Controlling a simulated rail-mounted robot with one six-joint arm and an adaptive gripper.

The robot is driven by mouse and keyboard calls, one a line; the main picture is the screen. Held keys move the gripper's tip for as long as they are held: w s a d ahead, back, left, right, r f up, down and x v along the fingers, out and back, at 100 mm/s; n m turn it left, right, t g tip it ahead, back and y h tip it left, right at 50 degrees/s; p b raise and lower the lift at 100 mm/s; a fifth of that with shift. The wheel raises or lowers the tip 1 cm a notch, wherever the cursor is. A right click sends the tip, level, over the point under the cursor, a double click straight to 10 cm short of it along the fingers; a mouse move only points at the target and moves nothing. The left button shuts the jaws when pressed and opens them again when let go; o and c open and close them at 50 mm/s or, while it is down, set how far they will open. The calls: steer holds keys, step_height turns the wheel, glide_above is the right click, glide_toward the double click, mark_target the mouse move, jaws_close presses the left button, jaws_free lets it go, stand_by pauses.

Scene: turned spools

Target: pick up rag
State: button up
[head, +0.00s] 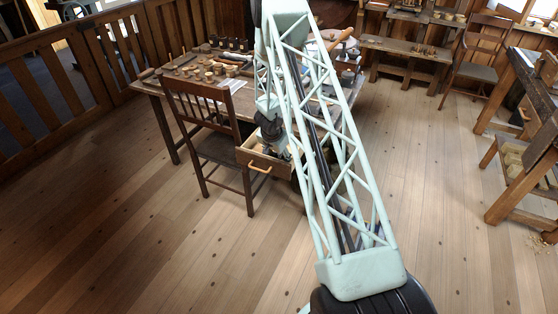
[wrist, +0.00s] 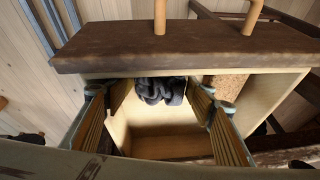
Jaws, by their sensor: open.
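A dark grey, crumpled rag (wrist: 160,90) lies in an open wooden drawer, against the inner side of its dark front board (wrist: 185,43). My gripper (wrist: 160,104) is open and empty, with its two ribbed fingers to the left and right of the rag in the wrist view. The fingers point into the drawer; I cannot tell how far above the rag they are. In the head view the drawer (head: 246,157) is pulled out under the workbench, and my arm hides part of it. The rag cannot be made out clearly there.
A cork-like block (wrist: 226,87) lies in the drawer to the right of the rag. A wooden chair (head: 205,120) stands close to the drawer's left. The workbench (head: 160,88) carries several turned pieces and tools. The floor (head: 150,230) in front is clear.

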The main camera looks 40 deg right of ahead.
mark_target(278, 157)
steer(key=shift+c, duration=0.5)
steer(key=shift+c, duration=1.1)
steer(key=shift+r, duration=0.15)
step_height(278, 157, up, 10)
steer(key=p, duration=0.5)
steer(key=shift+o, duration=0.2)
steer(key=shift+c, duration=0.9)
